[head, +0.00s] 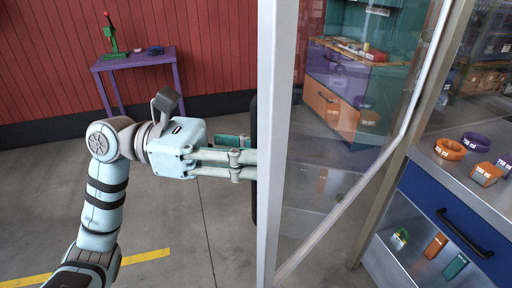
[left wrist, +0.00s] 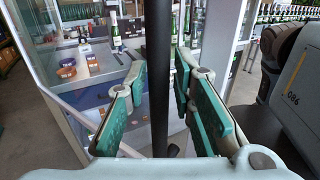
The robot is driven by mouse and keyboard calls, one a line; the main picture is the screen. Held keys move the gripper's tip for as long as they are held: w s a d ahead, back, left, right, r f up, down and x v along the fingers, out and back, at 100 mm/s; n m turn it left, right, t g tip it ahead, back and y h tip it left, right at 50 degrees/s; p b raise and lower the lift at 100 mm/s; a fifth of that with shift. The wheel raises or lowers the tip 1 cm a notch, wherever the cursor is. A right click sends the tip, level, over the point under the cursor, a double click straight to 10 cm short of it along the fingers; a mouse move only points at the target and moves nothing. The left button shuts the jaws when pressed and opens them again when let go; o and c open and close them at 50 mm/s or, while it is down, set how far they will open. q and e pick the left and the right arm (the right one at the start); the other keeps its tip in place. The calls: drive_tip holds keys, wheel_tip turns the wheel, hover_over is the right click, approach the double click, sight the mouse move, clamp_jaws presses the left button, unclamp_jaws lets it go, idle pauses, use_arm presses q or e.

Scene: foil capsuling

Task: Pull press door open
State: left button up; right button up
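The glass door has a pale upright frame (head: 277,150) in the middle of the head view, with a clear pane (head: 340,150) to its right. A black upright handle bar (head: 254,120) runs along the frame's left side. The bar (left wrist: 160,60) also crosses the left wrist view from top to bottom. My left gripper (head: 250,165) reaches the bar from the left. In the left wrist view its fingers (left wrist: 160,75) stand on both sides of the bar, tips close against it. Any slight gap there is hard to judge. My right gripper is not in view.
A counter with a blue drawer (head: 450,220) stands at the right, with orange and purple rings (head: 450,148) on top. A purple table (head: 135,62) with a green hand press (head: 112,38) is at the back left. The floor at left is clear.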

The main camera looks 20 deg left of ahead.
use_arm(q)
clamp_jaws()
drive_tip(key=shift+a, duration=0.1)
